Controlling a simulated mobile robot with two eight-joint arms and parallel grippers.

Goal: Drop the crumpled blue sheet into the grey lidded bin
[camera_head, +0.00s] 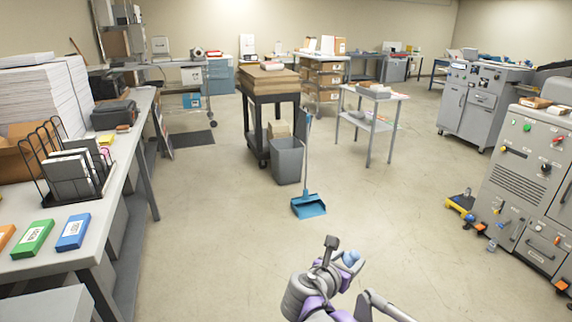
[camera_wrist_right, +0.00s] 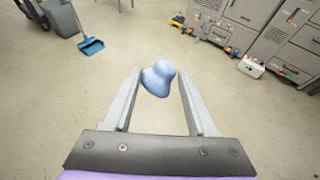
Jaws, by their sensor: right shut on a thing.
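The crumpled blue sheet (camera_head: 351,257) is a small pale-blue wad. My right gripper (camera_head: 342,254) is shut on it and holds it over open floor. In the right wrist view the blue wad (camera_wrist_right: 158,80) sits between the two finger ends of the right gripper (camera_wrist_right: 159,72). A grey bin (camera_head: 287,162) stands on the floor farther ahead, left of the gripper, beside a dark cart. The bin's top looks open; I cannot make out a lid. Part of the grey bin (camera_wrist_right: 62,17) also shows at the wrist view's upper left. My left gripper is not in view.
A blue dustpan (camera_head: 309,206) with an upright handle stands just in front of the bin. The dark cart (camera_head: 271,88) is behind the bin. A long table (camera_head: 126,150) runs along the left, grey machine cabinets (camera_head: 530,170) stand at right.

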